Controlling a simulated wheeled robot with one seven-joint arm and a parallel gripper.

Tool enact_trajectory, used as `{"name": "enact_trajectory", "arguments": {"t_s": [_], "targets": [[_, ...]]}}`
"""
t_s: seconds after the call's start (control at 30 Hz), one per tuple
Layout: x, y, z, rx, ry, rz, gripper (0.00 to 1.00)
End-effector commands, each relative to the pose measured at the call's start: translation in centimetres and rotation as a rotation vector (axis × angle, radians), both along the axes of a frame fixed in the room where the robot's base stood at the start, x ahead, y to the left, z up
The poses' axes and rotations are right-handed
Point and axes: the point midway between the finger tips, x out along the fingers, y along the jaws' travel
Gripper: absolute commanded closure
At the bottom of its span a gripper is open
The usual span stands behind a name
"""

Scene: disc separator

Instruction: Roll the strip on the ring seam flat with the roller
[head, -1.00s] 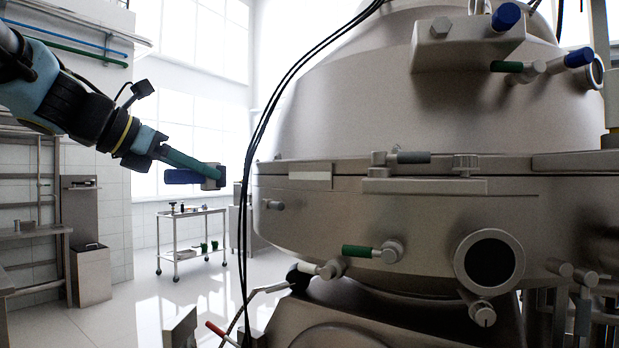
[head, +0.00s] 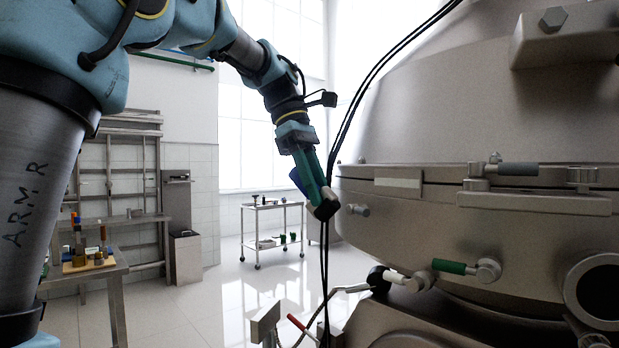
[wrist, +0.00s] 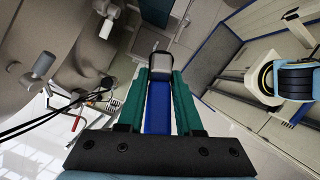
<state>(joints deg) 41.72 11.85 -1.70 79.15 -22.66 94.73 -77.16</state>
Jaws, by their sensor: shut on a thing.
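My gripper (head: 325,203) points down and slightly right, left of the big metal separator (head: 440,120). Its green fingers are shut on the roller, whose blue handle (head: 297,181) shows beside them. In the wrist view the blue handle (wrist: 158,108) lies between the two fingers, and the pale roller head (wrist: 161,65) sits at their tips. The ring seam (head: 440,173) runs around the separator's body. A pale strip (head: 398,182) lies along the seam, right of the roller and apart from it. Whether the strip is flat or lifted is too small to tell.
Black cables (head: 345,130) hang between my gripper and the separator. A clamp (head: 515,170) and a green-handled valve (head: 450,266) stick out from the separator. A wheeled cart (head: 272,232) stands behind on open floor. A workbench (head: 95,270) is at left.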

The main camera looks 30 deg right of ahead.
Motion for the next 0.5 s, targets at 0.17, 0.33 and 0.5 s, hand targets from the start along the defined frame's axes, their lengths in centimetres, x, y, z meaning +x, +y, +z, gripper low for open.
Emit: {"name": "enact_trajectory", "arguments": {"t_s": [0.17,0.33,0.5], "targets": [[0.1,-0.4,1.2,0.104,-0.278,-0.406,1.0],[1.3,-0.4,2.9,0.105,-0.589,-0.774,1.0],[2.8,-0.8,4.6,0.049,-0.774,-0.969,1.0]]}}
